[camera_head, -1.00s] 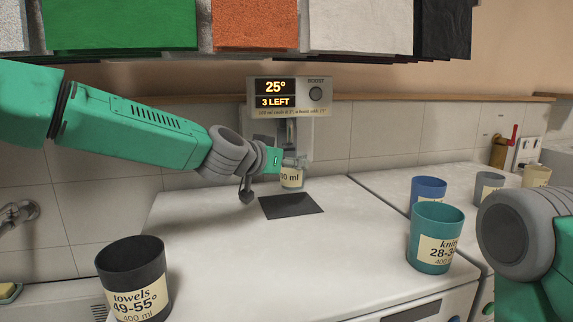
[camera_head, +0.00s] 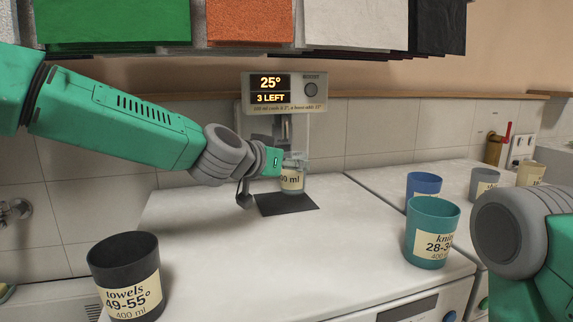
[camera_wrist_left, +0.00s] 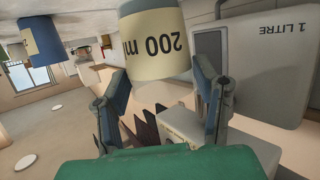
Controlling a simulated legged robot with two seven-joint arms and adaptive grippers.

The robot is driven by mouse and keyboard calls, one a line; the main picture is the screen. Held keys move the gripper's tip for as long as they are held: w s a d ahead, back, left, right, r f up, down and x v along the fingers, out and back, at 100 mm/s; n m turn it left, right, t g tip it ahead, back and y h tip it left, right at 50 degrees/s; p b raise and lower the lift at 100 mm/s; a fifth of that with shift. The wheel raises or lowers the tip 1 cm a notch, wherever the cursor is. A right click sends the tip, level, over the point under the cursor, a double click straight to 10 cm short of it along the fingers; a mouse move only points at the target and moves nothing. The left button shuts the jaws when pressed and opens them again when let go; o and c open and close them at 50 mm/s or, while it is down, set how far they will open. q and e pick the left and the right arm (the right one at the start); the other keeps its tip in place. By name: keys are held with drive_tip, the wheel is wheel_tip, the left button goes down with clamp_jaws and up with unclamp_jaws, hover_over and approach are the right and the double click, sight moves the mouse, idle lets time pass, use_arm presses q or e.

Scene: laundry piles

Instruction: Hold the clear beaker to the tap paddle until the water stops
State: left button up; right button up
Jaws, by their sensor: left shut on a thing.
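The clear beaker (camera_head: 293,172) has a cream label, partly hidden, ending in "ml". My left gripper (camera_head: 280,165) is shut on it and holds it upright below the dispenser's spout, over the dark mat (camera_head: 287,204). In the left wrist view the beaker (camera_wrist_left: 155,45) sits between the two fingers, its label reading "200 ml". The tap dispenser (camera_head: 262,107) shows "25°" and "3 LEFT". The paddle is hard to make out behind the gripper, so contact cannot be told. No water stream is clear. My right gripper is out of view.
A black towels cup (camera_head: 125,255) stands front left. A teal cup (camera_head: 432,222) and a blue cup (camera_head: 424,184) stand right. A grey cup (camera_head: 482,183) and a cream cup (camera_head: 530,174) stand farther right. The white top (camera_head: 250,255) is clear in the middle.

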use_arm(q)
drive_tip(key=s+d, duration=0.2)
drive_tip(key=s, duration=0.6)
drive_tip(key=shift+s+d+b, duration=0.25)
drive_tip(key=shift+d+b, duration=0.15)
